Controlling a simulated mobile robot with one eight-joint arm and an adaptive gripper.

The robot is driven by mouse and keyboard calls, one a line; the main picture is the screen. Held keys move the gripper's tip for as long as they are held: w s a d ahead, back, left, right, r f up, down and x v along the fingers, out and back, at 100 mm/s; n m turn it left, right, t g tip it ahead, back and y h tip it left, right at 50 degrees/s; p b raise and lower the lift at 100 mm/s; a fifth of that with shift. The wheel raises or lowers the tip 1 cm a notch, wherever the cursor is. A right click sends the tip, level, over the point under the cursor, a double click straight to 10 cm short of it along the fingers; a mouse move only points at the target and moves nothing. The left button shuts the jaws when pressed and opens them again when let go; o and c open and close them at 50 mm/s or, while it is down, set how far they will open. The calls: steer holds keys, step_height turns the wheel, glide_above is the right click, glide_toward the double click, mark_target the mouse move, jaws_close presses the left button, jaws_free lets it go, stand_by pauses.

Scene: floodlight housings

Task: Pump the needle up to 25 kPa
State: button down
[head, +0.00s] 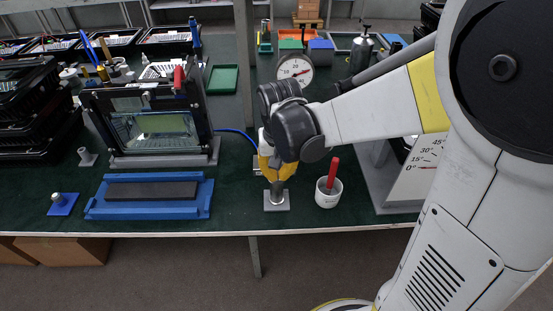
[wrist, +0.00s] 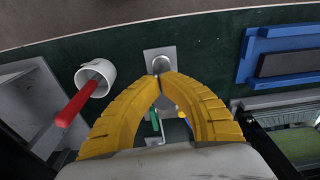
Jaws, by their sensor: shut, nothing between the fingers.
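The round gauge (head: 295,70) has a white face and a red needle (head: 300,72) that points to the right and slightly up. Its face is small, so I cannot read the exact value. A metal post stands on a small grey plate (head: 277,206), which also shows in the wrist view (wrist: 150,55); I take it for the pump. My gripper (head: 277,180) has yellow fingers and is directly above the post. In the wrist view my gripper's fingertips (wrist: 163,76) meet just beside the post's top. The gripper is shut and empty. The fingers hide part of the post.
A white cup with a red-handled tool (head: 331,180) stands close to the right. The framed floodlight housing (head: 158,125) is to the left, with a blue hose (head: 236,132) behind my gripper. A blue tray (head: 148,212) lies in front of it. A slanted scale board (head: 413,172) stands at right.

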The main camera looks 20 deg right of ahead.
steer(key=shift+s+a, duration=0.1)
steer(key=shift+s, duration=0.05)
steer(key=shift+r, duration=0.1)
step_height(320, 180, up, 12)
steer(key=s, duration=0.1)
steer(key=shift+a, duration=0.15)
stand_by(0.3)
steer(key=shift+s, duration=0.1)
stand_by(0.6)
steer(key=s+d+f+n+t, duration=0.1)
steer(key=s+n+t, duration=0.2)
steer(key=s+t, duration=0.3)
steer(key=s, duration=0.3)
